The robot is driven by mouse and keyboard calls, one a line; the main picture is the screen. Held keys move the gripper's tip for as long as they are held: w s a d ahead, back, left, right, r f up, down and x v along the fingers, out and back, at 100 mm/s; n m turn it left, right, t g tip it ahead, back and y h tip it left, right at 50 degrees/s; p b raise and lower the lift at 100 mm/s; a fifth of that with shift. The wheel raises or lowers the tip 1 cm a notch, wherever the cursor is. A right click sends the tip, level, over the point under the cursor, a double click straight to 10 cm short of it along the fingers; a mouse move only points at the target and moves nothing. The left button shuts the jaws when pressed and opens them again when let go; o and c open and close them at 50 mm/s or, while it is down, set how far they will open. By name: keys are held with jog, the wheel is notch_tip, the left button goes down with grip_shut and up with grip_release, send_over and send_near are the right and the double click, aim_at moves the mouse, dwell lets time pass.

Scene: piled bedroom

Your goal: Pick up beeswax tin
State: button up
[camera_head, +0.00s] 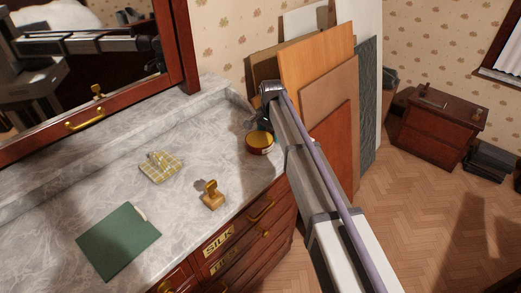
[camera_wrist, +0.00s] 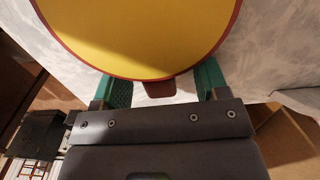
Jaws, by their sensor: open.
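The beeswax tin, a round tin with a yellow top and dark red side (camera_head: 260,142), stands upright near the right end of the marble dresser top. Its yellow face with a red rim (camera_wrist: 140,35) fills the upper part of the wrist view. My gripper (camera_wrist: 163,84) is open, with its green fingers spread at the tin's near edge. The tin's rim covers the finger ends, so I cannot tell whether they touch it.
On the marble top (camera_head: 110,168) lie a checked cloth (camera_head: 160,168), a small wooden stamp-like object (camera_head: 211,196) and a green folder (camera_head: 118,241). A framed mirror (camera_head: 90,60) stands behind. Boards (camera_head: 318,70) lean on the wall just beyond my gripper. The dresser's right edge is close.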

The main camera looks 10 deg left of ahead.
jog(key=shift+r, duration=0.2)
jog(key=shift+c, duration=0.2)
grip_shut()
